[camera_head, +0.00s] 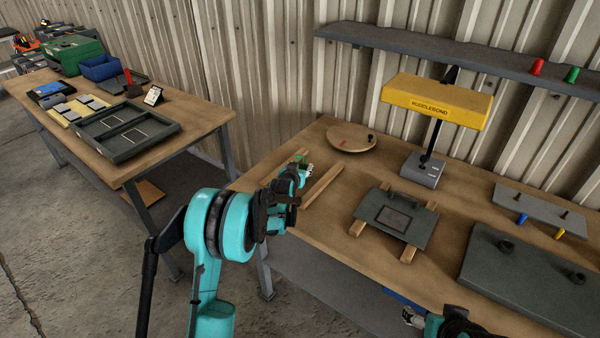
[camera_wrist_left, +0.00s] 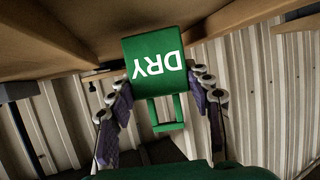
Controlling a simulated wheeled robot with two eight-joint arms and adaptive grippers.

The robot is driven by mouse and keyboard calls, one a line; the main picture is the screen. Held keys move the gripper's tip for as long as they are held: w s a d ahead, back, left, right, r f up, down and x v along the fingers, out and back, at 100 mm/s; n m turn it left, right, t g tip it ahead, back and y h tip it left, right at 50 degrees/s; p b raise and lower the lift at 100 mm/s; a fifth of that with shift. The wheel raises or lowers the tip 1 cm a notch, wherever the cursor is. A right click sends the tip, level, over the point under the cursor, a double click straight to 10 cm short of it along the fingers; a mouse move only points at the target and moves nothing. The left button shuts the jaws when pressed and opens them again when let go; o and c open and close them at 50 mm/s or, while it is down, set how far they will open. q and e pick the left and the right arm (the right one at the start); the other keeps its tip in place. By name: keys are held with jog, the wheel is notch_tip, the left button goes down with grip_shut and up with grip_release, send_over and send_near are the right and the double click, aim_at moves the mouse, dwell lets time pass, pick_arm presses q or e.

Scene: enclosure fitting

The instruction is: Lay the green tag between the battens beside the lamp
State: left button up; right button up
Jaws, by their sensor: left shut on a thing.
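The green tag (camera_wrist_left: 155,55) is marked DRY, which reads upside down in the left wrist view. My left gripper (camera_wrist_left: 161,90) is shut on it, one finger at each side. In the head view only a small green part of the tag (camera_head: 302,157) shows by my left gripper (camera_head: 303,170). One wooden batten (camera_head: 323,186) lies just right of that gripper; another piece of wood (camera_head: 299,155) shows behind it, mostly hidden. I cannot tell whether the tag touches the bench. The yellow lamp (camera_head: 436,101) stands farther right. My right gripper (camera_head: 411,317) shows only partly at the bottom edge.
A dark plate (camera_head: 370,235) rests on two wooden strips right of the battens. A round wooden disc (camera_head: 350,138) lies behind. A larger dark panel (camera_head: 530,283) and a raised grey rack (camera_head: 541,209) fill the right side. A shelf (camera_head: 440,58) runs along the wall.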

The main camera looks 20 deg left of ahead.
pick_arm(q)
jog(key=shift+f, duration=0.35)
jog(key=shift+f, duration=0.2)
jog(key=o, duration=1)
jog(key=shift+o, duration=0.2)
jog(key=shift+r, duration=0.1)
